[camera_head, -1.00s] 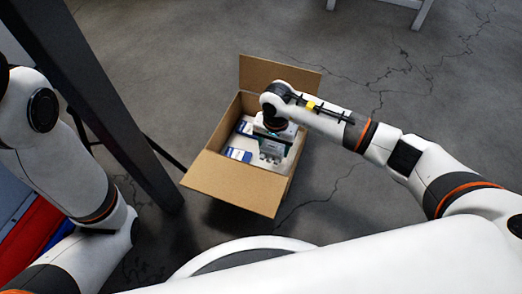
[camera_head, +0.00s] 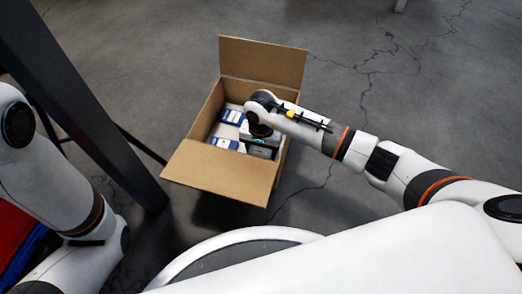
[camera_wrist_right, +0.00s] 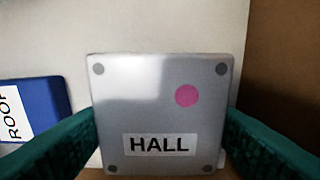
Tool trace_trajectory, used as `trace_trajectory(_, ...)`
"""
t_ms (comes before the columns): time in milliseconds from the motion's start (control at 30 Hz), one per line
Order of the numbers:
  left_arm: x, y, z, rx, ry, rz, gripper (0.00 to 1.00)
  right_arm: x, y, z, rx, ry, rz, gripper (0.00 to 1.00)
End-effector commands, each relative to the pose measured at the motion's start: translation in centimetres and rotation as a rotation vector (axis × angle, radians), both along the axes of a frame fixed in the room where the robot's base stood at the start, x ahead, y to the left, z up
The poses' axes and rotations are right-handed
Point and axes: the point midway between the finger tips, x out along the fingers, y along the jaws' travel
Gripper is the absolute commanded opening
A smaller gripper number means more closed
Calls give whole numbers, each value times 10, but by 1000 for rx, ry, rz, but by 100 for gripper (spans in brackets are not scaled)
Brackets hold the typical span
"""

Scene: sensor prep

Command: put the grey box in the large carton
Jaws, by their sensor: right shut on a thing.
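The large carton (camera_head: 222,173) stands open on the floor in the middle of the head view, flaps spread. My right gripper (camera_head: 261,141) points down inside the carton's right side. It is shut on the grey box (camera_head: 262,152), mostly hidden under the wrist in the head view. In the right wrist view the grey box (camera_wrist_right: 150,100) shows a flat lid with a "HALL" label, a pink dot and corner screws. The teal fingers (camera_wrist_right: 160,145) flank it left and right. Whether it touches the carton floor I cannot tell. My left gripper is out of view.
Blue-and-white boxes (camera_head: 223,143) lie in the carton left of the grey box; one blue box (camera_wrist_right: 40,100) shows at left in the wrist view. The carton's brown wall (camera_wrist_right: 285,90) is close on the right. A dark post (camera_head: 95,110) stands left of the carton.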

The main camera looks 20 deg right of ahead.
Motion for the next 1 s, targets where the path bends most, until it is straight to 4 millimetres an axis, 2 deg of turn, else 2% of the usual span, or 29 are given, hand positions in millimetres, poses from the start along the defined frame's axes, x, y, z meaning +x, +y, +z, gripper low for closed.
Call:
trace_trajectory(67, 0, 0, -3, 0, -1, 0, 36, 0, 0, -3, -1, -1, 0, 36)
trace_trajectory(100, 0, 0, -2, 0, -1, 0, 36, 0, 0, -2, -1, -1, 0, 67)
trace_trajectory(200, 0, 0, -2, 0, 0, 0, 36, 0, 0, -2, -1, -1, 0, 83)
trace_trajectory(467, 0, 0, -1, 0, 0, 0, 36, 0, 0, -2, 0, 0, 0, 84)
trace_trajectory(567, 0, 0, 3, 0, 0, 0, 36, 0, 0, 4, 1, 1, 0, 84)
trace_trajectory(667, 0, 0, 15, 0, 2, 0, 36, 1, 0, 18, -2, -2, 1, 84)
trace_trajectory(1000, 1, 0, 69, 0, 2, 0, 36, 1, 0, 91, -1, -3, 1, 84)
